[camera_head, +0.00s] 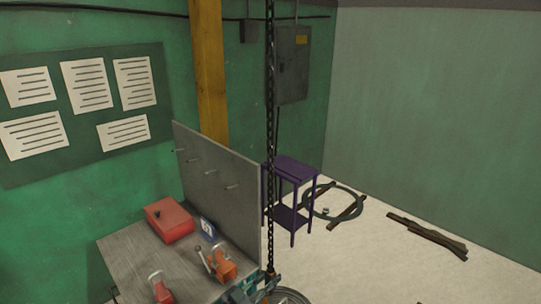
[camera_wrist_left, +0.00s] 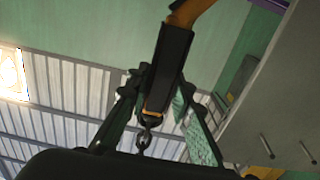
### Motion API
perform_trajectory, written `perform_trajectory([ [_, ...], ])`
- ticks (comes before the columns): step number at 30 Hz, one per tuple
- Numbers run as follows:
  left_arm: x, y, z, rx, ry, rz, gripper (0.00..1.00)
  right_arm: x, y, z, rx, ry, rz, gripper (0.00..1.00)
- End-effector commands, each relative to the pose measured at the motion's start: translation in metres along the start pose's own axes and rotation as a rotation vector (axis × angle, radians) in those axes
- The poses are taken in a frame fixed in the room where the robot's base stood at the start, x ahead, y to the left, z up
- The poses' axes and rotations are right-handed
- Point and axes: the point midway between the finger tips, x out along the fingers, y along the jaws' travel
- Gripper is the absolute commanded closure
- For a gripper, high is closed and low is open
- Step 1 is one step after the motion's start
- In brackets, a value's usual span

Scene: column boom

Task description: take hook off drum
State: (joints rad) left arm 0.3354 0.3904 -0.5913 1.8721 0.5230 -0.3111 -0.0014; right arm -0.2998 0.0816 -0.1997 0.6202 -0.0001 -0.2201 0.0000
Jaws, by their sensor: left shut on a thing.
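A dark chain (camera_head: 270,130) hangs from the top of the head view down to my left gripper (camera_head: 258,287) at the bottom edge. In the left wrist view my left gripper (camera_wrist_left: 160,100) has its two green and black fingers on either side of the hook's black body; it is shut on the hook (camera_wrist_left: 172,65). The orange end of the hook reaches the top edge of that view. A chain link (camera_wrist_left: 146,136) joins its other end. Part of a round grey thing, perhaps the drum (camera_head: 290,296), shows beside the gripper, mostly cut off. I cannot tell whether the hook touches it.
A workbench (camera_head: 130,256) with a grey back panel (camera_head: 215,165) stands left of the chain. A purple stand (camera_head: 290,166) and a ring (camera_head: 309,205) are farther back. Pale floor at right is mostly clear.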

Motion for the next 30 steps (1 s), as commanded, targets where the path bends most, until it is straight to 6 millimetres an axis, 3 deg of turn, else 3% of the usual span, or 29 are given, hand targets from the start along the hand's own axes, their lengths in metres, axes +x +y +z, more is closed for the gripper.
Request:
perform_trajectory([
  [15,-0.001,-0.039,-0.007,0.004,0.016,0.000,1.00,0.017,-0.001,0.004,-0.001,-0.003,0.000,0.49],
  [27,-0.002,-0.045,-0.009,0.001,0.018,0.002,1.00,0.018,-0.002,0.004,0.000,-0.003,-0.002,0.49],
  [28,-0.002,-0.045,-0.009,0.001,0.018,0.002,0.79,0.018,-0.003,0.004,0.000,-0.003,-0.002,0.49],
  [30,-0.002,-0.045,-0.008,0.000,0.017,0.002,0.74,0.018,-0.003,0.003,0.000,-0.003,-0.003,0.49],
])
